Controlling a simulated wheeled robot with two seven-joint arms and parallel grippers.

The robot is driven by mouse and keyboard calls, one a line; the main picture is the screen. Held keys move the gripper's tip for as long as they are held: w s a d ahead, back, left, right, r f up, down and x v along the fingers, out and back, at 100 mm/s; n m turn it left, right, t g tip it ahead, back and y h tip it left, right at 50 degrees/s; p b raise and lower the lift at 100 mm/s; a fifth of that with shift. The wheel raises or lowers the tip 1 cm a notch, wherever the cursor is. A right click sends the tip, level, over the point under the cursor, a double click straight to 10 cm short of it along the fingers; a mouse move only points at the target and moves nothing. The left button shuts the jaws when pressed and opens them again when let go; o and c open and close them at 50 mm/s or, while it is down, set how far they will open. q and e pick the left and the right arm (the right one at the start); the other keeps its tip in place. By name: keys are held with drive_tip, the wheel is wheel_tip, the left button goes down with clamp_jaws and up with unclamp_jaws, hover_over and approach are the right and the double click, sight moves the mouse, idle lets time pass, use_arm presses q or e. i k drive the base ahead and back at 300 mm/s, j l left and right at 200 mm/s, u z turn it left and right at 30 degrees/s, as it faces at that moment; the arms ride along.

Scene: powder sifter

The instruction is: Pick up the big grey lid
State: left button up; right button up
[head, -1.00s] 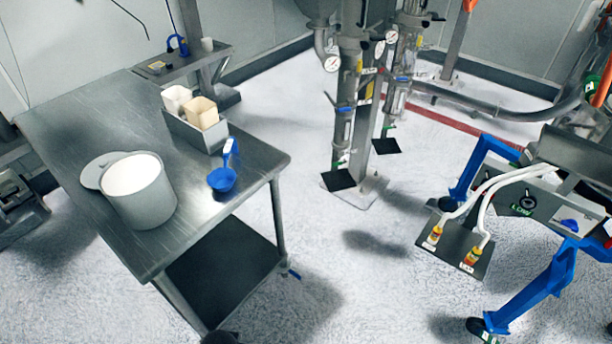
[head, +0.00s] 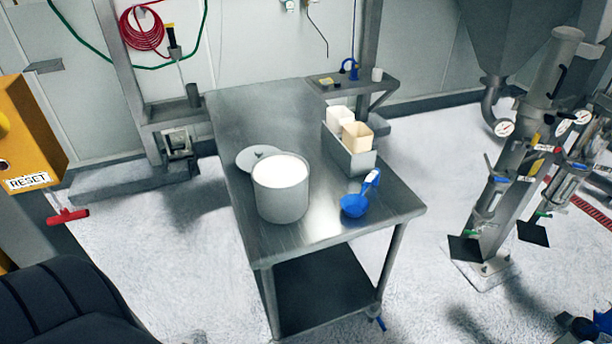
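The big grey lid (head: 258,156) lies on the steel table (head: 335,226) behind and to the left of a grey pot. It has a small knob near its middle, and the pot hides part of it. The grey pot (head: 281,198) is open and full of white powder up near its rim.
A blue scoop (head: 354,205) lies near the table's right edge. A grey box (head: 350,157) with cream containers stands behind it. A yellow box marked RESET (head: 31,135) is at the left. Steel piping (head: 515,190) stands at the right. Floor is clear in front of the table.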

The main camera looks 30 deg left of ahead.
sight(245, 159)
drive_tip(key=u, duration=1.3)
